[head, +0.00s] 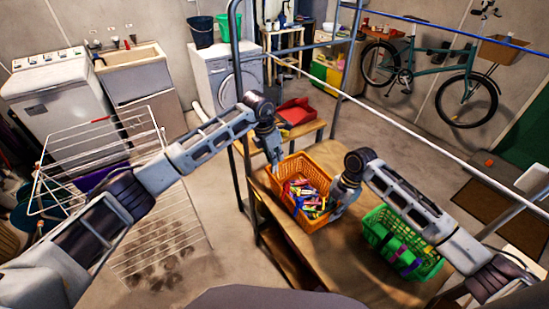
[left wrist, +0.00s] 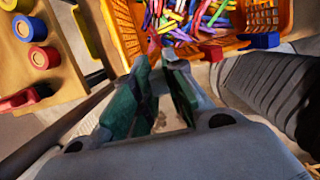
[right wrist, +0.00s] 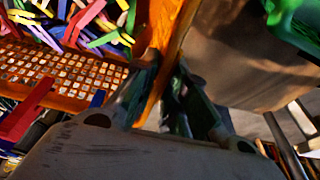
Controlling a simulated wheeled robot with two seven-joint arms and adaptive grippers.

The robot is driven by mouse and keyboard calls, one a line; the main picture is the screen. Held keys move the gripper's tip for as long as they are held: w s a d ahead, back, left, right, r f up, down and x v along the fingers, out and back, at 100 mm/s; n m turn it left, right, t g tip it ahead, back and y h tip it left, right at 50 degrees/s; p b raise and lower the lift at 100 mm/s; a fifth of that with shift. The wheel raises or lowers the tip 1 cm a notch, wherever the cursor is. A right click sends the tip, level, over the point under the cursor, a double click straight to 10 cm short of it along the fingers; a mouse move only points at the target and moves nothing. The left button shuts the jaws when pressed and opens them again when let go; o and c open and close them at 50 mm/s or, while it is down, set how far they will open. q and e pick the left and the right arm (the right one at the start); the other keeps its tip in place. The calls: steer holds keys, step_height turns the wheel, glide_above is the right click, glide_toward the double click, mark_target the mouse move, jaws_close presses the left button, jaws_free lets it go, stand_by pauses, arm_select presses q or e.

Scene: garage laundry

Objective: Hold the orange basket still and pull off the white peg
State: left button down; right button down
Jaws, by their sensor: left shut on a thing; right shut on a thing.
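The orange basket (head: 317,163) stands on the wooden table, full of pegs (head: 305,195) in many colours. My right gripper (head: 338,208) is at the basket's right side; in the right wrist view its fingers (right wrist: 168,75) are shut on the orange basket wall (right wrist: 165,40). My left gripper (head: 276,163) is at the basket's far left rim. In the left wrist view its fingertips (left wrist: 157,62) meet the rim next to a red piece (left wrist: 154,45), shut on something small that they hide. A blue piece (left wrist: 260,40) sits on the rim further right. I cannot make out the white peg.
A green basket (head: 400,245) stands right of the orange one on the table (head: 345,265). A low wooden shelf with a red tray (head: 297,112) lies behind. Metal frame posts (head: 240,90) and a white drying rack (head: 95,150) are to the left.

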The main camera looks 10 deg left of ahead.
stand_by(0.9)
steer(key=c, duration=1.4)
jaws_free()
steer(key=shift+o, duration=0.2)
steer(key=shift+r, duration=0.1)
steer(key=v, duration=1.1)
steer(key=shift+d+r, duration=0.15)
steer(key=shift+r, duration=0.2)
steer(key=shift+w+d, duration=0.1)
